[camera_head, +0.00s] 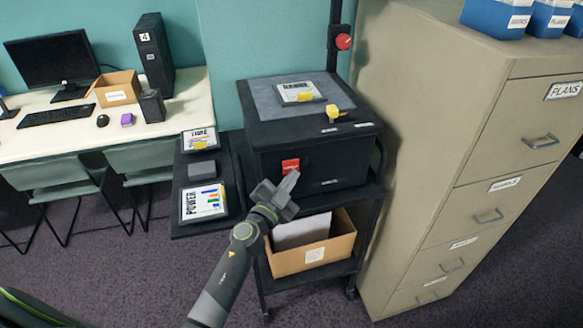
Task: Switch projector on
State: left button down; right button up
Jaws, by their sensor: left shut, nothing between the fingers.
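The projector (345,150) is a black overhead type on a black cart, with a grey top plate and a post at its back right. A red switch (290,166) is on its front face, towards the left. My left gripper (289,185) is shut and empty, just below the red switch and in front of the projector. I cannot tell whether its tips touch the projector. The switch's on or off state is too small to tell. My right gripper is not in view.
A red knob (344,41) sits on the post. An open cardboard box (346,243) is on the shelf below. A beige filing cabinet (420,130) stands close on the right, a black side shelf (180,220) on the left.

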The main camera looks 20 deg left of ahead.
pick_arm(q)
jog(key=shift+w+a, duration=0.1)
jog(key=shift+w, duration=0.05)
dwell(0.5)
jog(key=shift+w+a, duration=0.15)
jog(key=shift+w, duration=0.1)
jog(key=shift+w+a, duration=0.1)
jog(key=shift+w, duration=0.05)
dwell(0.5)
jog(key=shift+s+d, duration=0.4)
jog(key=shift+s, duration=0.2)
jog(key=shift+s+d+p, duration=0.4)
jog(key=shift+s+d, duration=0.15)
jog(key=shift+s, duration=0.3)
jog(key=shift+s+d+p, duration=0.4)
jog(key=shift+s+d, duration=0.15)
jog(key=shift+s, duration=0.25)
jog(key=shift+s+d+p, duration=0.4)
jog(key=shift+s+d, duration=0.15)
jog(key=shift+s, duration=0.3)
